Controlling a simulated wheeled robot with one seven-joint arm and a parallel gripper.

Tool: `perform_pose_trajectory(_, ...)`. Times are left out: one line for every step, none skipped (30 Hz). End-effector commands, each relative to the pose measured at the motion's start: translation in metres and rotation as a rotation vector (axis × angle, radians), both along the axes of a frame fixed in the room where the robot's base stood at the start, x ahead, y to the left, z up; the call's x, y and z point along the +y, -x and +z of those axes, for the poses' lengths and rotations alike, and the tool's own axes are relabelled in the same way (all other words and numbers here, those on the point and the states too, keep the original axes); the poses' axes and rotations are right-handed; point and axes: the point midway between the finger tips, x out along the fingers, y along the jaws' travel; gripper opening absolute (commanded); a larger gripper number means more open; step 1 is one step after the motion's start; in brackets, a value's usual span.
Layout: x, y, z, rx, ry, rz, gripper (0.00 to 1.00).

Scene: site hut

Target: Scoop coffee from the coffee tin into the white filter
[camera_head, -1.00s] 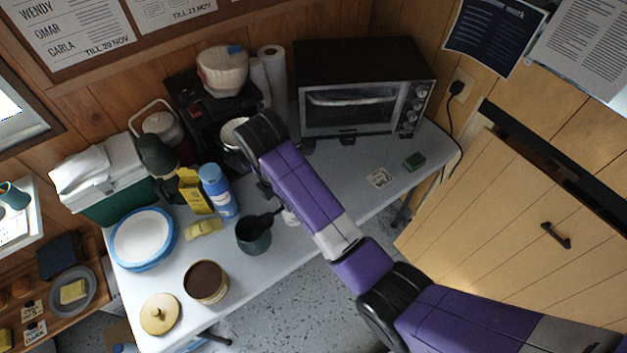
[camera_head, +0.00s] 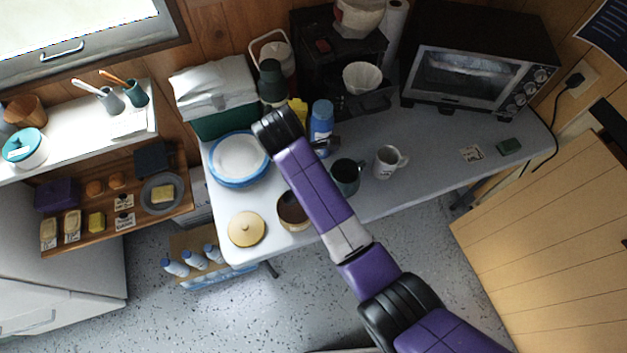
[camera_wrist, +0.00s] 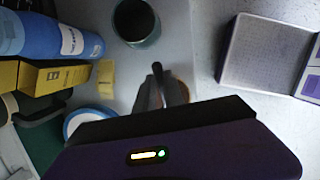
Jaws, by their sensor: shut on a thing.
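The coffee tin (camera_head: 290,212), open and filled with brown coffee, stands at the table's front left, partly covered by my arm. Its rim shows in the wrist view (camera_wrist: 184,88), mostly behind my fingers. The white filter (camera_head: 362,77) sits in the black coffee maker at the back. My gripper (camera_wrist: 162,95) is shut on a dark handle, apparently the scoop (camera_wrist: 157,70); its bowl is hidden. The gripper appears above the tin's side, but its height is hard to tell. In the head view my forearm largely hides the gripper.
A dark mug (camera_head: 345,176) and a white mug (camera_head: 390,162) stand right of the tin. The tin's lid (camera_head: 246,229) lies left of it. A blue bottle (camera_head: 321,124), yellow box (camera_wrist: 52,77) and blue-rimmed plates (camera_head: 239,159) are close by. A toaster oven (camera_head: 465,80) stands right.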

Motion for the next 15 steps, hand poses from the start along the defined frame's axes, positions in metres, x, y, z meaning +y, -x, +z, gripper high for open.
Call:
perform_pose_trajectory(0.001,0.001,-0.002,-0.004,0.017,0.001,0.00)
perform_pose_trajectory(0.002,0.001,-0.003,-0.008,0.029,0.000,0.00)
perform_pose_trajectory(0.003,0.002,-0.005,-0.015,0.048,0.001,0.00)
perform_pose_trajectory(0.004,0.003,-0.006,-0.022,0.064,0.001,0.00)
perform_pose_trajectory(0.005,0.003,-0.007,-0.031,0.084,0.003,0.00)
perform_pose_trajectory(0.008,0.004,-0.010,-0.041,0.114,0.003,0.00)
perform_pose_trajectory(0.009,0.004,-0.012,-0.050,0.138,0.004,0.00)
perform_pose_trajectory(0.010,0.005,-0.014,-0.061,0.163,0.004,0.00)
perform_pose_trajectory(0.013,0.006,-0.017,-0.075,0.198,0.006,0.00)
perform_pose_trajectory(0.014,0.006,-0.019,-0.086,0.225,0.005,0.00)
perform_pose_trajectory(0.016,0.007,-0.020,-0.098,0.252,0.005,0.00)
perform_pose_trajectory(0.015,0.007,-0.026,-0.100,0.254,-0.001,0.00)
perform_pose_trajectory(0.015,0.007,-0.029,-0.099,0.251,-0.002,0.00)
perform_pose_trajectory(0.016,0.007,-0.032,-0.099,0.250,-0.001,0.00)
perform_pose_trajectory(0.017,0.007,-0.035,-0.099,0.250,-0.001,0.00)
